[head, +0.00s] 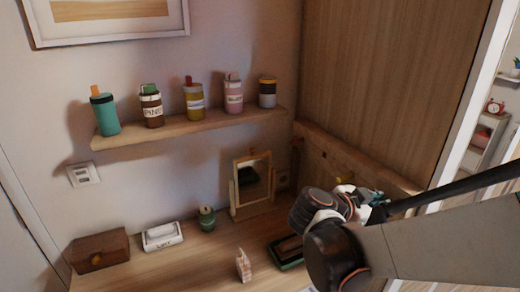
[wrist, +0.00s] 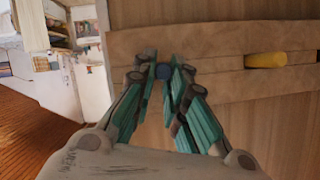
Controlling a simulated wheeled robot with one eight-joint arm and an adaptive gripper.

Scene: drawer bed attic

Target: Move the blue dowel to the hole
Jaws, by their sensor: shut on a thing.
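My gripper (wrist: 163,84) has teal fingers, shut on the blue dowel. The round blue end of the blue dowel (wrist: 163,71) shows between the fingertips in the wrist view, in front of a wooden rail (wrist: 215,65). Whether it touches the rail I cannot tell. In the head view my gripper (head: 376,199) is at the right, close to the wooden rail (head: 360,155), and the dowel cannot be made out. A yellow dowel (wrist: 266,60) sticks out of the rail to the right in the wrist view. I cannot make out an empty hole.
A shelf (head: 190,127) with several bottles is on the wall. On the desktop (head: 205,255) are a brown box (head: 100,250), a tissue box (head: 162,236), a green jar (head: 207,218), a small mirror (head: 251,185) and a dark tray (head: 287,252). A doorway opens at the right.

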